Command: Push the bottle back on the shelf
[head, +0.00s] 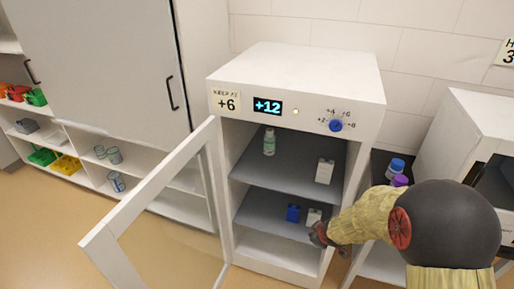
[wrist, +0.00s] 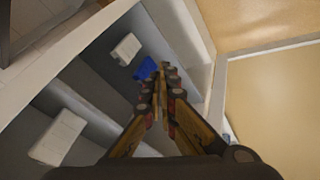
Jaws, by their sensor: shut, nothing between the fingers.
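A small clear bottle with a pale cap and green label (head: 269,141) stands upright on the fridge's upper shelf (head: 275,172), left of the middle. The wrist view does not show it. My gripper (head: 320,234) is at the front right of the fridge opening, at lower-shelf height, well below and right of that bottle. In the wrist view my gripper (wrist: 163,78) is shut and empty. Its tips appear close to a blue container (wrist: 146,68) on the lower shelf; I cannot tell whether they touch. That blue container (head: 293,213) also shows in the head view.
A white carton (head: 324,171) stands on the upper shelf's right. A smaller white box (head: 314,217) is beside the blue container. The fridge door (head: 150,190) stands open to the left. Blue- and purple-capped containers (head: 396,168) stand right of the fridge. The display reads +12.

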